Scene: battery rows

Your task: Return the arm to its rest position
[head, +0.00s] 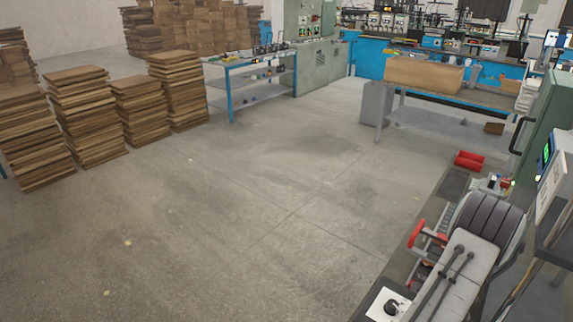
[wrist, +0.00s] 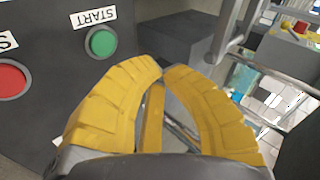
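My gripper (wrist: 162,70) has two yellow ribbed fingers that curve in until their tips nearly meet. It looks shut, with nothing seen held between the tips. A dark panel beside it in the wrist view carries a green button (wrist: 102,42) under an upside-down START label (wrist: 95,16). A red button (wrist: 10,80) sits at the left edge of the panel. The fingers appear apart from both buttons. I cannot make out my gripper in the head view.
Stacks of wooden boards (head: 85,100) stand at the left. A blue-framed table (head: 250,82) and a workbench (head: 435,95) stand farther back. Two red cylinders (head: 469,161) lie near a green cabinet (head: 545,125) at the right. The middle of the concrete floor (head: 240,210) is clear.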

